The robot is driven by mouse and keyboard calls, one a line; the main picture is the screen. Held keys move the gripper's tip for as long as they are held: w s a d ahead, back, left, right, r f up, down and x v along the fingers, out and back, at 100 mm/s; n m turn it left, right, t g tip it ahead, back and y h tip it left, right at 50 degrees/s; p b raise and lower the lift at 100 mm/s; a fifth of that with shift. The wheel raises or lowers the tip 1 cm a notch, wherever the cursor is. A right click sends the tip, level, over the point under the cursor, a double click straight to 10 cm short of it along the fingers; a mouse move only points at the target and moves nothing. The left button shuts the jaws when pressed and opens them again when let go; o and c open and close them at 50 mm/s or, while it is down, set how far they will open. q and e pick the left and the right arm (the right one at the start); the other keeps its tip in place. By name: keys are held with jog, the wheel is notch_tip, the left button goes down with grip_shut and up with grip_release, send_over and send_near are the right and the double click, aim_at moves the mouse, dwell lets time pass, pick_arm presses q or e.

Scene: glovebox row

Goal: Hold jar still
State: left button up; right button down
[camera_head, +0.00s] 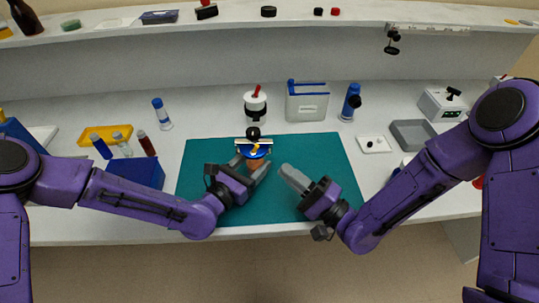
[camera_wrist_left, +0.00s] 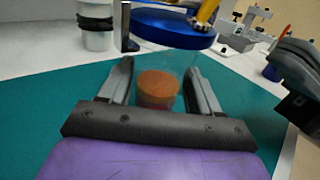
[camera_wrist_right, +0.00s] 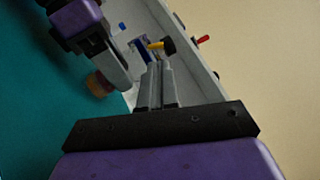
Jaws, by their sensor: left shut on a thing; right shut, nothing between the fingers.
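The jar (camera_wrist_left: 157,90) is clear, with orange-brown contents, and stands upright at the back middle of the teal mat (camera_head: 210,207). A wide blue disc (camera_wrist_left: 175,28) sits at its top, with a yellow piece on it. My left gripper (camera_head: 255,166) is shut around the jar, one finger on each side, below the disc. The fingers hide part of the jar in the head view. My right gripper (camera_head: 284,168) is shut and empty, to the right of the jar and apart from it. Its fingers (camera_wrist_right: 157,66) lie together in the right wrist view.
Behind the jar stand a white container (camera_head: 255,107) with a red-topped piece and a grey box (camera_head: 307,103). A blue bottle (camera_head: 350,102) is to the right. A yellow tray (camera_head: 103,135), vials and a blue box (camera_head: 135,169) lie left. The mat's front is mostly clear.

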jog(key=x, duration=0.6)
jog(key=shift+w+a+r, duration=0.1)
jog(key=shift+w+a, duration=0.1)
jog(key=shift+a+r+n+g+h, duration=0.1)
jog(key=shift+r+n+g+h, duration=0.3)
jog(key=shift+n+g, duration=0.15)
jog(key=shift+a+r, duration=0.4)
jog(key=shift+r, duration=0.05)
dwell(0.7)
dwell(0.3)
send_near(258, 148)
jog(key=s+d, duration=0.2)
jog(key=s, duration=0.1)
jog(key=shift+d+r, duration=0.2)
jog(key=shift+d, duration=0.2)
